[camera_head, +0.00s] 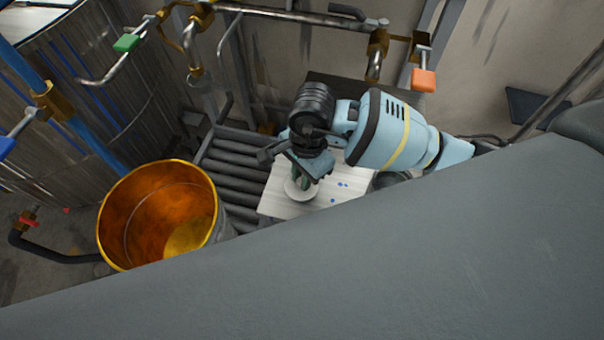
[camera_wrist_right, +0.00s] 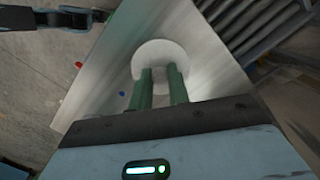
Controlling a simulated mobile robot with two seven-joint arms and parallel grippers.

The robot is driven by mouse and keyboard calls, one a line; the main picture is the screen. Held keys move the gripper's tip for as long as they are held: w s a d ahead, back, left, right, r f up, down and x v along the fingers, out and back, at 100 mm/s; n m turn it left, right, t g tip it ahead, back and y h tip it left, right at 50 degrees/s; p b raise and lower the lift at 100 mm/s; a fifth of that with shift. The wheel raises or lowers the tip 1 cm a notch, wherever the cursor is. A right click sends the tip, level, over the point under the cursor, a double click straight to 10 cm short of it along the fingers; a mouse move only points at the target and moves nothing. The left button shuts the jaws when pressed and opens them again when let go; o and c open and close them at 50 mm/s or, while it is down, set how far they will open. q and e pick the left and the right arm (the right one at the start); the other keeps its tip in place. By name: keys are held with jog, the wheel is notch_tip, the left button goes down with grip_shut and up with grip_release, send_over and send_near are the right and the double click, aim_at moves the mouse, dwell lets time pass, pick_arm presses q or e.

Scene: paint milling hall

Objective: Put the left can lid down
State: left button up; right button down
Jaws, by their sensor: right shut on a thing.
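A round pale can lid (camera_head: 300,196) is under my right gripper (camera_head: 303,184), over the pale board. My right gripper is shut on the lid, and its fingers point down at it. In the right wrist view the lid (camera_wrist_right: 160,51) shows as a light disc just beyond the two green fingers (camera_wrist_right: 160,78). The part gripped is hidden between the fingers. I cannot tell whether the lid touches the board. My left gripper is not in view.
The pale board (camera_head: 345,186) has small blue spots and bare room around the lid. Left of it are grey rollers (camera_head: 235,165) and an open can (camera_head: 158,215), orange-gold inside. Pipes with coloured valve handles run behind (camera_head: 280,14). A large grey surface fills the front.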

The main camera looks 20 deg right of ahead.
jog(key=shift+f, duration=0.15)
jog(key=c, duration=1.3)
grip_release()
jog(key=shift+c, duration=0.2)
jog(key=shift+r, duration=0.3)
notch_tip(320, 180, up, 12)
jog(key=d, duration=0.1)
jog(key=shift+w+d+f, duration=0.15)
jog(key=shift+w+f, duration=0.05)
jog(key=shift+w, duration=0.05)
jog(key=shift+s, duration=0.1)
